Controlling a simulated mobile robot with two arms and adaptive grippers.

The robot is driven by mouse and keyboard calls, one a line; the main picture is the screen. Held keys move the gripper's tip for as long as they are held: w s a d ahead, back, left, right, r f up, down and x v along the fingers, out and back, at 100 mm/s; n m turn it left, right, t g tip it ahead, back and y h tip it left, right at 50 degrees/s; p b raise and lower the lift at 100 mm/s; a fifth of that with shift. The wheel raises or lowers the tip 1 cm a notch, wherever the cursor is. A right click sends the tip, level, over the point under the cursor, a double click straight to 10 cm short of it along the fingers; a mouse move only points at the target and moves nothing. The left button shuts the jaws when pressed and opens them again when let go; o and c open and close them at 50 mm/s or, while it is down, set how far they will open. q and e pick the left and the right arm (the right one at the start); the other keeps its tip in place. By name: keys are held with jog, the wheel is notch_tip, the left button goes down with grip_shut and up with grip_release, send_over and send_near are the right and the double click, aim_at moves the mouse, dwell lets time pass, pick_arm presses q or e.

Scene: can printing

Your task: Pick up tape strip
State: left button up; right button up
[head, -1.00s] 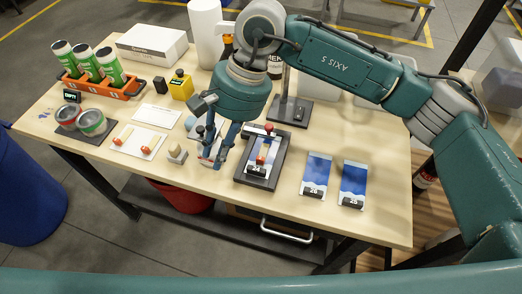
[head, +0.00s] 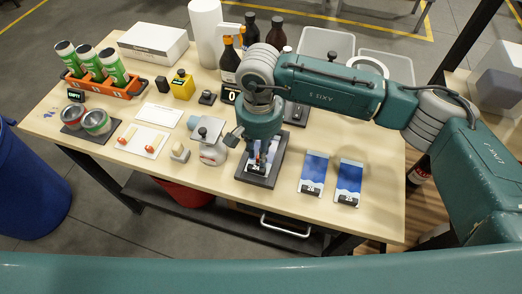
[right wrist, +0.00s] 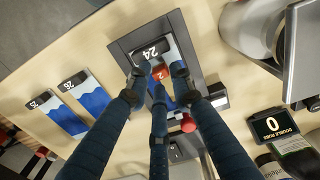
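My right gripper (head: 261,158) is low over the dark tray (head: 243,179), which holds a blue-and-white card (head: 256,168) marked 24. In the right wrist view its blue fingers (right wrist: 158,80) surround a small red-orange piece (right wrist: 160,72) on the card; whether they grip it is unclear. I cannot tell if this piece is the tape strip. Two tan pieces with red ends, perhaps strips, lie on a white card: one on the left (head: 128,132), one on the right (head: 151,147). My left gripper is not in view.
A grey rounded device (head: 209,142) stands just left of my right gripper. Two blue cards, 26 (head: 314,168) and 25 (head: 350,178), lie to the right. Green cans in an orange rack (head: 99,84) stand at left. Dark bottles (head: 275,35) are behind.

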jog(key=shift+f, duration=0.45)
jog(key=shift+s+d+f, duration=0.15)
jog(key=shift+s+f, duration=0.2)
jog(key=shift+s, duration=0.05)
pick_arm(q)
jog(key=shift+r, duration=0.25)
pick_arm(e)
jog(key=c, duration=0.5)
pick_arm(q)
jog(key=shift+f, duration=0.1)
pick_arm(e)
jog(key=shift+w+r+b, duration=0.15)
jog(key=shift+r+b, duration=0.15)
jog(key=r+b, duration=0.1)
jog(key=r, duration=0.1)
jog(key=w+r, duration=0.1)
jog(key=r, duration=0.1)
jog(key=shift+w+a+b, duration=0.15)
jog(key=shift+a+b, duration=0.05)
jog(key=shift+b, duration=0.15)
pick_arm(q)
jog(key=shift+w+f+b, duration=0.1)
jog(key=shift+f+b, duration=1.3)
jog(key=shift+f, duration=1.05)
pick_arm(e)
notch_tip(320, 180, up, 17)
jog(key=shift+s, duration=0.35)
